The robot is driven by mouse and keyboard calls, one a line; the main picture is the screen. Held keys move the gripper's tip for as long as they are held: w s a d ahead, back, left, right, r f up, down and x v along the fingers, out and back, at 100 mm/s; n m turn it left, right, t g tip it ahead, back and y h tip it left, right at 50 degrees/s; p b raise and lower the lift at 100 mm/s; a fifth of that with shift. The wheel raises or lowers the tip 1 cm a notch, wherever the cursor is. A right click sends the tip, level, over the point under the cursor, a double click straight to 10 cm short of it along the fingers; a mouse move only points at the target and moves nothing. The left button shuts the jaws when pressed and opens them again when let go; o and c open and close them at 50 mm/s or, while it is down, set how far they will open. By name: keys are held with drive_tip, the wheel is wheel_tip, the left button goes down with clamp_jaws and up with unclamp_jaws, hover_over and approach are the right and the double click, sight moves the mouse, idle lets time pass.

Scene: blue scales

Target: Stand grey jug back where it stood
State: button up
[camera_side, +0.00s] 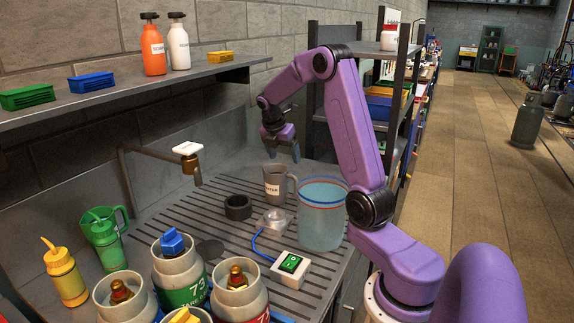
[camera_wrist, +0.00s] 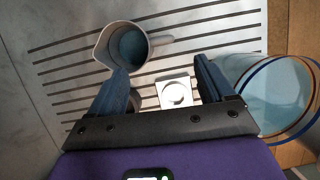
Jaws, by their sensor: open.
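The grey jug (camera_side: 274,181), with a white label, stands upright on the slatted bench beside the large clear tub. In the wrist view the jug (camera_wrist: 124,46) is seen from above, with bluish content inside, its spout to the left and its handle pointing right. My gripper (camera_side: 283,146) is above the jug in the side view. In the wrist view my gripper (camera_wrist: 160,68) has its fingers spread apart with nothing between the tips. The left fingertip overlaps the jug's lower edge in that picture; I cannot tell whether they touch.
The clear tub (camera_side: 322,222) of bluish liquid stands right of the jug. A dark ring (camera_side: 238,206), a small white item (camera_side: 273,221) and a switch box (camera_side: 290,268) are nearby. Gas cylinders (camera_side: 182,277) crowd the front. A tap (camera_side: 189,160) and a shelf (camera_side: 130,84) overhang the left.

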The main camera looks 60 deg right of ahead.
drive_tip(key=s+a+r+m+t+y, duration=0.1)
drive_tip(key=s+a, duration=0.2)
drive_tip(key=a, duration=1.1)
drive_tip(key=s+a+r+m+t+y, duration=0.1)
drive_tip(key=s+a, duration=0.1)
drive_tip(key=a, duration=1.1)
drive_tip(key=s+a+m+y, duration=0.1)
drive_tip(key=s+a, duration=0.2)
drive_tip(key=s, duration=0.4)
drive_tip(key=s+a+f+m, duration=0.1)
drive_tip(key=s+a, duration=0.2)
drive_tip(key=s, duration=0.5)
drive_tip(key=s+a+f+m+g+y, duration=0.1)
drive_tip(key=s+a, duration=0.2)
drive_tip(key=s, duration=0.4)
drive_tip(key=shift+s+y, duration=0.15)
drive_tip(key=shift+y, duration=0.15)
drive_tip(key=shift+a, duration=0.1)
